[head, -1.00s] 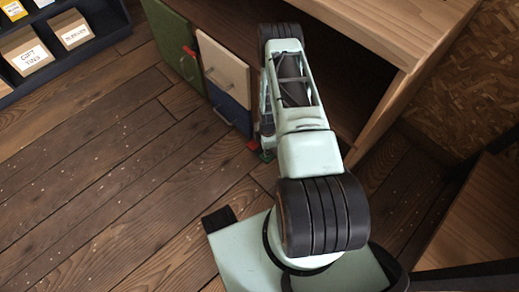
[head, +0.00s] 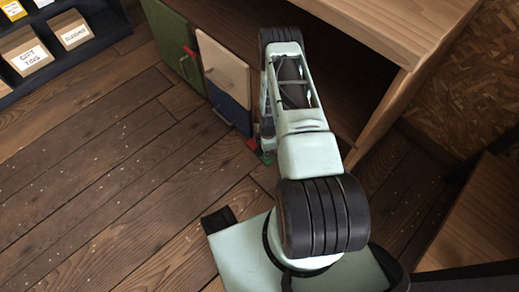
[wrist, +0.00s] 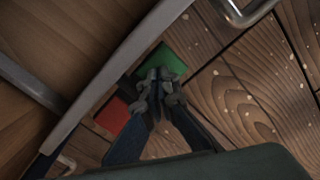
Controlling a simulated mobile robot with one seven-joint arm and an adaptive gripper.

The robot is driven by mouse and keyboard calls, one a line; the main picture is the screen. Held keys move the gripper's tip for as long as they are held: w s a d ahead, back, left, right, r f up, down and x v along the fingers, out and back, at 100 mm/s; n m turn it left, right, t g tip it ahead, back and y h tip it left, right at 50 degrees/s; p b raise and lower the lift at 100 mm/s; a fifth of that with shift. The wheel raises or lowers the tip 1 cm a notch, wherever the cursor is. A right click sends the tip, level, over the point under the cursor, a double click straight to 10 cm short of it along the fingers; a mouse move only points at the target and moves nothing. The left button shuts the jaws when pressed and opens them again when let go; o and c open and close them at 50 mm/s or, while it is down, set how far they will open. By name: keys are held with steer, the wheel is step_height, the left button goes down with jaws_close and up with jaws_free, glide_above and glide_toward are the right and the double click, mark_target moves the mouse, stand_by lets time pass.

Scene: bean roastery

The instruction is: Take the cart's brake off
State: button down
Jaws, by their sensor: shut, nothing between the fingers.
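A green pedal (wrist: 174,60) and a red pedal (wrist: 112,115) sit side by side close to the floor, beside a grey rail (wrist: 125,62) in the wrist view. In the head view the red pedal (head: 253,144) and the green pedal (head: 267,157) show only as small patches at the foot of the wooden unit, partly hidden by my arm. My gripper (wrist: 157,82) is shut and empty, with its tips over the near edge of the green pedal. I cannot tell whether they touch it.
The wooden unit (head: 376,30) has a green front (head: 170,38), a cream front (head: 222,66) and a blue front (head: 229,106) with handles. A dark shelf with labelled boxes (head: 75,31) stands at the far left. The plank floor (head: 100,160) between is clear.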

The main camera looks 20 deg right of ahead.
step_height(320, 180, up, 7)
steer(key=p, duration=0.4)
stand_by(0.4)
stand_by(0.4)
